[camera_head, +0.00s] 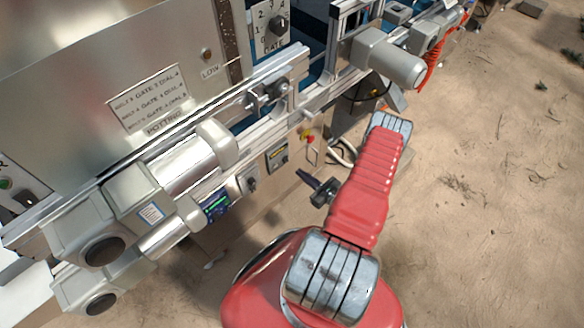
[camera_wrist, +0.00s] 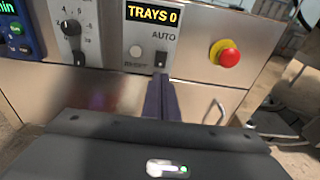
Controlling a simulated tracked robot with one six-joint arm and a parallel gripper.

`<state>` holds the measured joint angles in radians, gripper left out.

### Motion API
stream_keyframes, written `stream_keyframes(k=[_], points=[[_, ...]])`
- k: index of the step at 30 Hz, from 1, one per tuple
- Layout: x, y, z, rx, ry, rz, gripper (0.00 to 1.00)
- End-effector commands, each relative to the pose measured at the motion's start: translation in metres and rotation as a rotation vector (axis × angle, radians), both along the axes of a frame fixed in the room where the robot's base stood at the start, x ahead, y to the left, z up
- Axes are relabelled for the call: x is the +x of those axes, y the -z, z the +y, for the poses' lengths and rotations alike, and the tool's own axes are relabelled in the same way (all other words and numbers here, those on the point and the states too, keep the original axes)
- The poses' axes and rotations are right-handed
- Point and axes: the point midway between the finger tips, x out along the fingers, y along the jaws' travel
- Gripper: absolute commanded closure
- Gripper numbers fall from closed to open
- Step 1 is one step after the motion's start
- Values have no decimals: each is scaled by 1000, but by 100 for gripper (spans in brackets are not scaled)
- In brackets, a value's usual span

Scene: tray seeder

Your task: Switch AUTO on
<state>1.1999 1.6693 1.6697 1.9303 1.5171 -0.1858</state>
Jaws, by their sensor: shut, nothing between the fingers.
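The AUTO switch (camera_wrist: 161,58) is a small dark switch under the printed word AUTO, on the grey control panel below the TRAYS 0 display (camera_wrist: 153,14). My gripper (camera_wrist: 160,78) is shut and empty. Its dark fingers point at the panel, with the tips at the lower end of the switch and partly covering it. I cannot tell whether they touch it or which way the switch is set. In the head view my gripper (camera_head: 305,176) shows as a dark shape in front of the machine, near the small panel (camera_head: 278,155).
A round grey button (camera_wrist: 135,51) sits left of the switch. A red stop button on yellow (camera_wrist: 229,57) is to the right. A dial (camera_wrist: 71,28) and a blue screen (camera_wrist: 14,28) are further left. A metal handle (camera_wrist: 213,110) is below right.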

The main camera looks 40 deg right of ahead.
Motion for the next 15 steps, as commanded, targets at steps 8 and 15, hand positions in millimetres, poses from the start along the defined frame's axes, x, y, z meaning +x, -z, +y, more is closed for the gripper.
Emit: stream_keyframes(k=[8, 15], points=[[33, 4, 2, -1, -4, 0, 100], [56, 7, 2, -1, -2, 0, 100]])
